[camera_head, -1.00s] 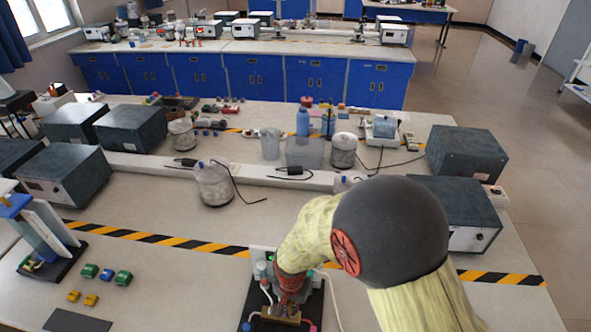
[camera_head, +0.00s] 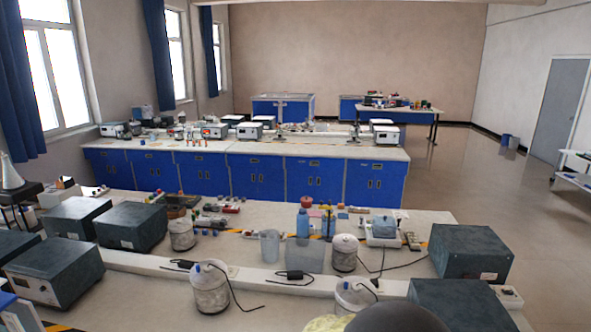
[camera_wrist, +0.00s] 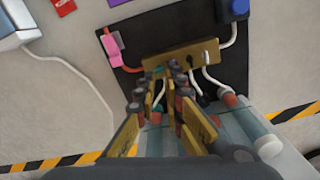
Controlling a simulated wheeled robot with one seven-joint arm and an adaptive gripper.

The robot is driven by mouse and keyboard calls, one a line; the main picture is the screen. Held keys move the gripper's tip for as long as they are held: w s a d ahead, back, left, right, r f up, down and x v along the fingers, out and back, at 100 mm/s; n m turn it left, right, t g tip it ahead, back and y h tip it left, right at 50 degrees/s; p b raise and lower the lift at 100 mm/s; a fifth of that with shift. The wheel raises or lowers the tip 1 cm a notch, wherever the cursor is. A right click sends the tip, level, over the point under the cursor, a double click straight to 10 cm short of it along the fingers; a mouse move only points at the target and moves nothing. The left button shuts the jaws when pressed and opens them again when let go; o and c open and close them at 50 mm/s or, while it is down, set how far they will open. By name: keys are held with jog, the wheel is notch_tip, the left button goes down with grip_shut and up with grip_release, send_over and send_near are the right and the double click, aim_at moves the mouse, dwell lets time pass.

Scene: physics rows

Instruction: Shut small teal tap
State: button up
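In the wrist view, a small teal part (camera_wrist: 157,72), which looks like the teal tap, shows at the front edge of a brass-coloured block (camera_wrist: 182,57). My gripper (camera_wrist: 163,76) points at the block. Its two fingers are apart, with a narrow gap between them, and the teal part shows near their tips. I cannot tell whether they touch it. The fingers hide part of the block and the tubes below it. In the head view the gripper and the tap are out of sight.
A black base plate (camera_wrist: 152,24) bears the block, a pink clamp (camera_wrist: 114,48), a blue knob (camera_wrist: 238,8) and white tubes. Clear tubes lie beside the fingers. In the head view, dark boxes (camera_head: 470,252) and jars (camera_head: 210,290) stand on the bench.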

notch_tip(320, 180, up, 6)
jog(key=p, duration=0.3)
jog(key=shift+f+p, duration=0.25)
jog(key=shift+p, duration=0.05)
jog(key=s+d+r+n+t+b, duration=0.2)
jog(key=s+d+r+b, duration=0.2)
jog(key=d+r, duration=0.6)
jog(key=s+d+r+n+t+b, duration=0.2)
jog(key=s+d+r+b, duration=0.3)
jog(key=r, duration=0.9)
jog(key=s+d+t, duration=0.1)
jog(key=s+d, duration=0.2)
jog(key=d, duration=0.2)
jog(key=shift+r+t, duration=0.15)
jog(key=shift+t, duration=0.15)
